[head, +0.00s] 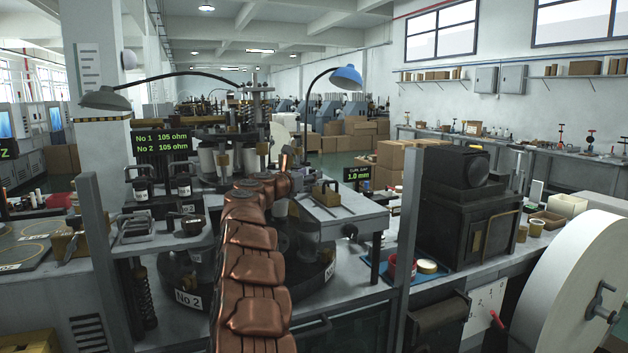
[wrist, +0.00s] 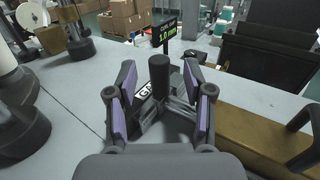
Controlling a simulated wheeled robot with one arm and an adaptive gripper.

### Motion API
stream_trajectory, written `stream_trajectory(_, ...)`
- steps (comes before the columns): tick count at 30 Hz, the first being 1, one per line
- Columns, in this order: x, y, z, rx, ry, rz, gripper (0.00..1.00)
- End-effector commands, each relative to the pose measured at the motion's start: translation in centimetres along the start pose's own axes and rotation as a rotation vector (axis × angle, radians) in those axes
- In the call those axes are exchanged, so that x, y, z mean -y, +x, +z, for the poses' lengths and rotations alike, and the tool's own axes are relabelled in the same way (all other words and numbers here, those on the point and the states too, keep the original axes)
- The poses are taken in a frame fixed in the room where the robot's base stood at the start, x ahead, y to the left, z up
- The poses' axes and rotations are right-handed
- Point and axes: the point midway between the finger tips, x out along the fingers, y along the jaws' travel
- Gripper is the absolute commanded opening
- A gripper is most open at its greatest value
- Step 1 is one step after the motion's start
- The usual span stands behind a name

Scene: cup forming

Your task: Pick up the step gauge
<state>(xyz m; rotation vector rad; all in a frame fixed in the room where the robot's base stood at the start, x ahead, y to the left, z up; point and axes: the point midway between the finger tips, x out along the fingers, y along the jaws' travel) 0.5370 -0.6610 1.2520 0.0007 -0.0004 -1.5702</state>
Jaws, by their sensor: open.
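The step gauge (wrist: 159,72) shows in the wrist view as a grey metal piece with an upright black cylindrical knob and a white label reading "GA", the rest of it hidden. It stands on a grey bench top. My gripper (wrist: 160,88) is open, with one purple-padded finger on each side of the knob. A gap shows between each pad and the knob. In the head view my copper-coloured arm reaches over the bench, and I cannot make out the gauge or the fingers there.
A brass block with a black handle (wrist: 255,130) lies close on the right in the wrist view; it also shows in the head view (head: 326,192). Dark round parts (wrist: 20,120) stand at the left. A "1.0 mm" display (head: 358,176) stands behind. Bare bench lies left of the gauge.

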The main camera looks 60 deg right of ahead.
Motion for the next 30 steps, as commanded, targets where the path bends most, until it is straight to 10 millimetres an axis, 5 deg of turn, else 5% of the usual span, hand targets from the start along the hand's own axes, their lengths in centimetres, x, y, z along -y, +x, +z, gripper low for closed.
stream_trajectory(7,0.0,1.9,0.1,-0.001,-0.003,-0.001,0.52)
stream_trajectory(18,-0.1,2.2,0.0,0.000,-0.002,0.002,0.52)
stream_trajectory(30,-0.1,2.2,0.0,0.000,-0.001,0.002,0.10)
